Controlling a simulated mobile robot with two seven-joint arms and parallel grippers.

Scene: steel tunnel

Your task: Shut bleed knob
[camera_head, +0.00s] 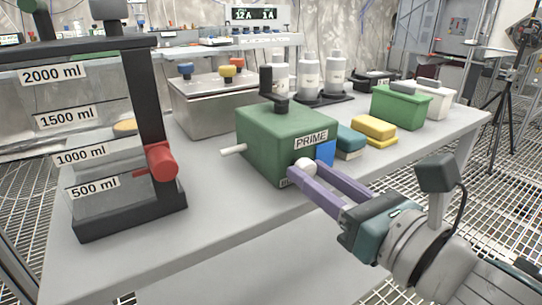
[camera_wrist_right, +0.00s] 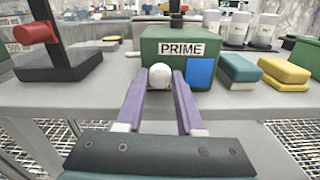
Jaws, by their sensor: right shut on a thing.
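The bleed knob is a white round knob (camera_head: 305,168) low on the front of a green box marked PRIME (camera_head: 275,138). In the right wrist view the knob (camera_wrist_right: 160,75) sits between the tips of my right gripper's two purple fingers. My right gripper (camera_head: 303,175) is shut on it. The fingers cover part of the knob, and I cannot tell how far it is turned. A blue patch (camera_head: 325,153) is on the box face just right of the knob. My left gripper is not in view.
A black-framed tank with ml labels and a red knob (camera_head: 161,161) stands on the left. A white spout (camera_head: 233,150) sticks out of the box's left side. Blue and yellow sponges (camera_head: 374,128) lie to the right. The table (camera_head: 215,240) is bare in front.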

